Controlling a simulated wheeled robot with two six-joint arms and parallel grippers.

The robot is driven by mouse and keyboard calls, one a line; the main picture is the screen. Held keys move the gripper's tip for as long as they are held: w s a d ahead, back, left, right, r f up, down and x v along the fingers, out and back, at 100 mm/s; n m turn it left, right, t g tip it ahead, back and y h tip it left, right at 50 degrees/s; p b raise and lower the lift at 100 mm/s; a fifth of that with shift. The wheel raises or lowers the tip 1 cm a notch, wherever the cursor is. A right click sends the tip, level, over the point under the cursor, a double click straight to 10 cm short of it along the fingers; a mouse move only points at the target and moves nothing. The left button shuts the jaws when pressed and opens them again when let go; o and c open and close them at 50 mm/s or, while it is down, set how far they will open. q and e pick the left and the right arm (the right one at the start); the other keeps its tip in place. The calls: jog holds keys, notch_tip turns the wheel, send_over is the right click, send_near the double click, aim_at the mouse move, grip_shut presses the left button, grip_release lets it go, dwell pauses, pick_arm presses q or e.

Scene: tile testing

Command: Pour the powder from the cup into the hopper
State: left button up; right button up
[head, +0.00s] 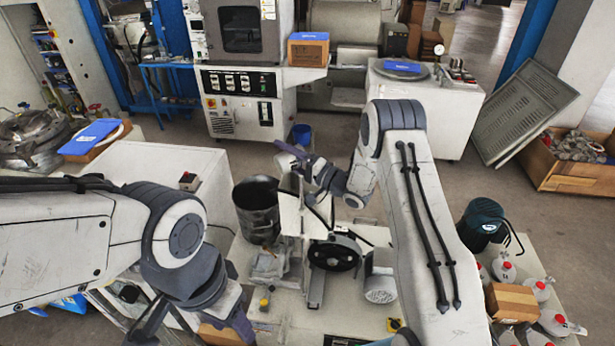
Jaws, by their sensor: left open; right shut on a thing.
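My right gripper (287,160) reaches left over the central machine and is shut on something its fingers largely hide. A small blue cup-like vessel (302,133) shows right behind these fingers; I take it for the cup, and powder cannot be made out. Below is a machine (331,256) with a black wheel and pale upright plates. A dark, open-topped cylinder (258,210) stands left of the plates, below and left of the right gripper. I cannot tell for sure which part is the hopper. My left gripper (196,326) is open at the bottom edge, pointing down, apparently empty.
A dark teal device (482,222), a cardboard box (514,302) and several red-capped bottles (503,268) crowd the right. A white cabinet (150,165) stands left. Open floor lies behind the machine.

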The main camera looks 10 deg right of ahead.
jog(key=shift+w+d+r+m+t, duration=0.1)
jog(key=shift+d+r+m+t, duration=0.3)
jog(key=shift+m, duration=0.55)
jog(key=shift+w+d+r+m+t, duration=0.15)
jog(key=shift+m+t, duration=0.3)
jog(key=shift+m, duration=0.45)
jog(key=shift+w+d+r+m+t, duration=0.1)
jog(key=shift+d+r+m+t, duration=0.25)
jog(key=shift+m, duration=0.6)
dwell(2.7)
jog(key=shift+s+a+f, duration=0.1)
